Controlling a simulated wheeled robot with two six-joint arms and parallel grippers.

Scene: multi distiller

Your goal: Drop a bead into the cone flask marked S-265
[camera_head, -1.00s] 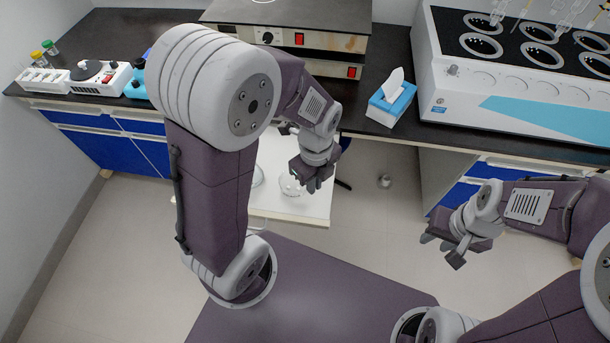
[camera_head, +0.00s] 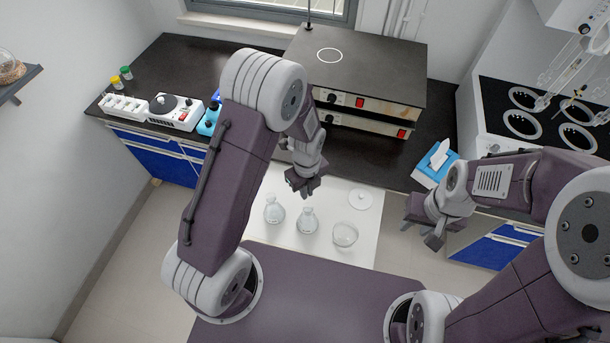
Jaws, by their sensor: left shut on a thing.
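Two clear cone flasks, one on the left (camera_head: 274,211) and one on the right (camera_head: 307,222), stand upright on the white table (camera_head: 368,225). Their markings are too small to read, so I cannot tell which is S-265. My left gripper (camera_head: 304,188) points down above and behind the right flask, apart from both. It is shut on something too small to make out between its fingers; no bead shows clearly. My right gripper (camera_head: 421,232) is open and empty, to the right of the white table.
A clear glass bowl (camera_head: 345,235) and a shallow dish (camera_head: 361,199) share the white table. Behind are stacked hot plates (camera_head: 375,75), a tissue box (camera_head: 432,168) and a stirrer (camera_head: 172,115) on the dark bench. A multi-place heater (camera_head: 490,95) stands at right.

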